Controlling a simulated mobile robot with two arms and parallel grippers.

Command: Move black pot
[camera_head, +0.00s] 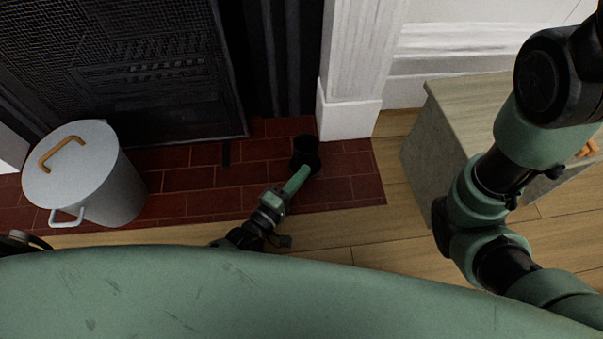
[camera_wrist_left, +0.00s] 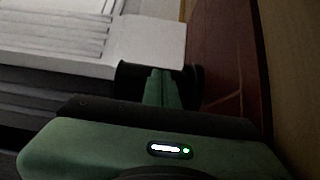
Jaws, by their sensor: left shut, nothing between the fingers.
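A small black pot (camera_head: 305,150) stands on the red brick hearth, near the foot of the white pillar. It also shows in the left wrist view (camera_wrist_left: 129,76), dark, behind and to both sides of my green fingers. My left gripper (camera_head: 303,172) is shut and empty, its fingertips right at the near side of the pot. The closed fingers also show in the left wrist view (camera_wrist_left: 164,84) and hide the pot's middle. I cannot tell whether they touch it. My right arm crosses the right side of the head view, but its gripper is not in view.
A large pale lidded pot (camera_head: 118,188) with wooden and metal handles stands on the hearth (camera_head: 188,180) at left. A dark fireplace screen (camera_head: 170,70) is behind. A white pillar (camera_head: 346,115) and a grey cabinet (camera_head: 432,140) stand at right. Wooden floor (camera_head: 385,235) between them is clear.

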